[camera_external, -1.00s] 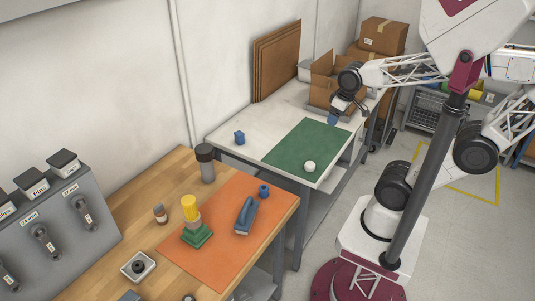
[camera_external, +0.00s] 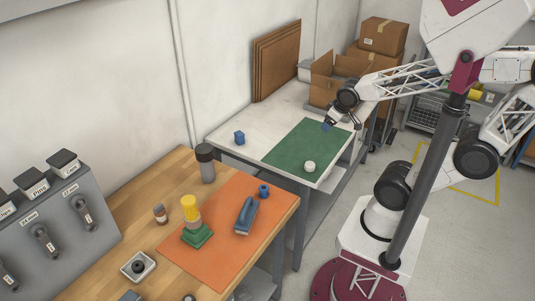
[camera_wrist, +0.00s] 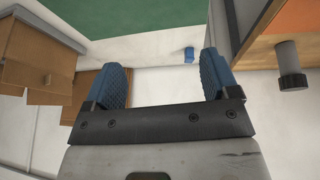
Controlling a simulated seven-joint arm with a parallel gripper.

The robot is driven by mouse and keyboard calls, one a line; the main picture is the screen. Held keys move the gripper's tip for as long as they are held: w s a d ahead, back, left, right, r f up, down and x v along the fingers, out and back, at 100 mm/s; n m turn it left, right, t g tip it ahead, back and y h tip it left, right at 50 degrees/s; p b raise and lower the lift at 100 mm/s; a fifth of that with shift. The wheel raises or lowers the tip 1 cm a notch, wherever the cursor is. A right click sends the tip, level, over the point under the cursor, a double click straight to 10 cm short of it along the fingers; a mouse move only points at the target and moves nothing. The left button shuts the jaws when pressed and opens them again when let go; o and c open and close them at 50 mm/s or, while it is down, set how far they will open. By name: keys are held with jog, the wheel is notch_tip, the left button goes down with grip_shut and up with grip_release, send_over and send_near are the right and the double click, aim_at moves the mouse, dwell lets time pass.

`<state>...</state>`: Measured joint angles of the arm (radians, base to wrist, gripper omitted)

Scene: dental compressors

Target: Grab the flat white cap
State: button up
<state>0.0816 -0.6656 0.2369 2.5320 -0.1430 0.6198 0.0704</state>
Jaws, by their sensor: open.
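The flat white cap (camera_external: 310,166) is a small round white piece lying on the green mat (camera_external: 290,146), near the mat's front corner. My gripper (camera_external: 327,127) hangs above the mat's far right part, up and to the right of the cap in the external view and well apart from it. In the wrist view my gripper (camera_wrist: 165,72) shows two blue fingers wide apart with nothing between them. The green mat (camera_wrist: 140,15) shows at the top of that view, but the cap is not in it.
A blue cube (camera_external: 239,138) stands on the white table (camera_external: 215,133), left of the mat. An open cardboard box (camera_external: 322,86) stands at the table's far end. The wooden bench (camera_external: 150,188) in front holds an orange mat (camera_external: 190,262) with several items. The green mat around the cap is clear.

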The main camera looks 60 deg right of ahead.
jog(key=w+d+f+t, duration=0.2)
jog(key=d+f+t, duration=0.1)
jog(key=f, duration=0.4)
jog(key=n+t+y, duration=0.2)
jog(key=t+y, duration=0.1)
jog(key=t, duration=0.2)
send_near(311, 164)
jog(key=shift+w+d+f, duration=0.15)
jog(key=shift+w+d, duration=0.05)
jog(key=shift+w, duration=0.3)
jog(key=shift+w+d+f, duration=0.15)
jog(key=shift+w+d, duration=0.05)
jog(key=shift+w, duration=0.35)
jog(key=shift+s+a+f+t+y, duration=0.3)
jog(key=shift+s+a+f, duration=0.05)
jog(key=shift+a+f, duration=0.05)
jog(key=shift+w, duration=0.1)
jog(key=shift+x, duration=1.25)
jog(key=shift+x, duration=2.6)
